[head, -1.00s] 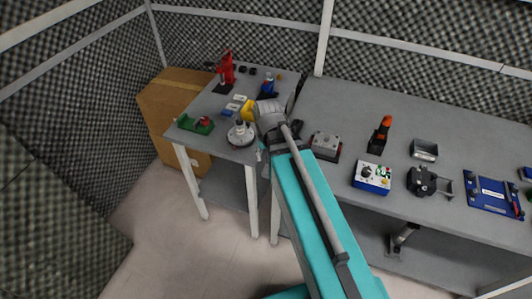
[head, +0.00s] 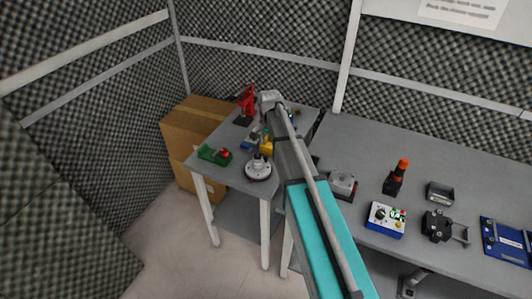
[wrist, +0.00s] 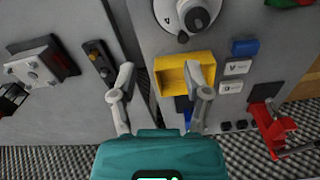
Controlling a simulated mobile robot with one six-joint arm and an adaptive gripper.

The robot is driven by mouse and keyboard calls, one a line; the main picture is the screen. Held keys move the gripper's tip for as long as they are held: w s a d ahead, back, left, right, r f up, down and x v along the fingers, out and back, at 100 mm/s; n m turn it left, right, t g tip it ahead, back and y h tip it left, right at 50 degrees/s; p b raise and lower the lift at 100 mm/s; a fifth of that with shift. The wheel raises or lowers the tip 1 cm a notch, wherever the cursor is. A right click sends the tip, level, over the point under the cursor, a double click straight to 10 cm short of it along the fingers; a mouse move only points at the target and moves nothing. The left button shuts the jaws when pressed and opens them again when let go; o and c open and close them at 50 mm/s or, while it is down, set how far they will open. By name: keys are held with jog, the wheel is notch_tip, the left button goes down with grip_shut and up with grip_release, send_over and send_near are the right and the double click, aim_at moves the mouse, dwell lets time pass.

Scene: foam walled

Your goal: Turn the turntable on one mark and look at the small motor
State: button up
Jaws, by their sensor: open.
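The turntable (head: 258,170) is a round pale disc on a dark base near the front edge of the small left table, with small upright parts on top. Its pale disc (wrist: 186,14) is cut by the top edge of the wrist view. I cannot tell a small motor for sure; the parts on the disc are too small to name. My gripper (wrist: 160,78) is open and empty, its two fingers spread above the tables. The right finger passes in front of a yellow open bin (wrist: 171,78). In the head view my arm hides the fingers.
A red press (head: 246,103) stands at the back of the small table, a green fixture (head: 212,154) at its left. A blue control box (head: 385,220) and an orange-topped tool (head: 397,177) stand on the long bench. A dark gap separates the tables. Cardboard boxes (head: 190,135) stand behind left.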

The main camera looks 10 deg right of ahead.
jog(key=r+m, duration=0.1)
jog(key=m, duration=0.1)
send_over(266, 158)
jog(key=shift+w, duration=0.2)
jog(key=shift+f, duration=0.2)
notch_tip(266, 158, down, 13)
jog(key=b, duration=1.3)
jog(key=shift+s+f, duration=0.1)
jog(key=shift+f, duration=0.1)
